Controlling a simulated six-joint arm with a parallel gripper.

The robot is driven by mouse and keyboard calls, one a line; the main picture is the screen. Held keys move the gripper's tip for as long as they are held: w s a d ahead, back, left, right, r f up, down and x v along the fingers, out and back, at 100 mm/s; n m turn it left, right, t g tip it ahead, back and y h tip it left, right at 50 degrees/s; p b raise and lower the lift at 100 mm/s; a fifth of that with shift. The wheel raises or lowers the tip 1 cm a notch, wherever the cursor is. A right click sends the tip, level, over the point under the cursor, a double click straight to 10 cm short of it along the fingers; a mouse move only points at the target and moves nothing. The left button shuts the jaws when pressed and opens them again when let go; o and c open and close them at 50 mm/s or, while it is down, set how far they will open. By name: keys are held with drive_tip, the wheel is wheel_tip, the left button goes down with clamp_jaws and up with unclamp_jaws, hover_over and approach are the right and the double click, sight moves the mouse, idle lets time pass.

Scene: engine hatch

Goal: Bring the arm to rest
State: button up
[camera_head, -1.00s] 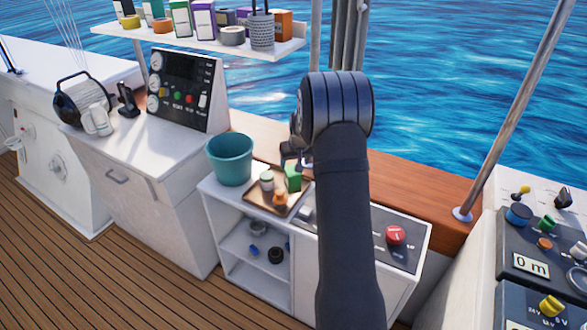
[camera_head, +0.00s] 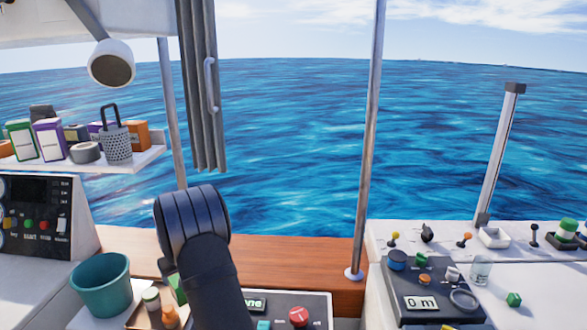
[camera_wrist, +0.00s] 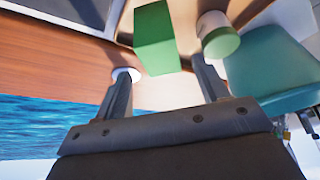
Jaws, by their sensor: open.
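My gripper (camera_wrist: 164,85) is open, its two fingers apart with nothing between their tips. A green block (camera_wrist: 155,38) and a jar with a green lid (camera_wrist: 219,36) show beyond the fingers in the wrist view. The green block (camera_head: 178,290) there is partly covered by the arm.
A teal bucket (camera_head: 102,284) stands left of the arm, with a small tray (camera_head: 142,318) of items beside it. A red button (camera_head: 298,316) is to the right. A shelf (camera_head: 130,160) hangs at left. A metal post (camera_head: 370,150) rises at the wooden ledge (camera_head: 325,258).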

drive_tip(key=x, duration=0.7)
drive_tip(key=shift+w+a+f, duration=0.1)
drive_tip(key=shift+f, duration=0.2)
drive_tip(key=shift+r, duration=1.15)
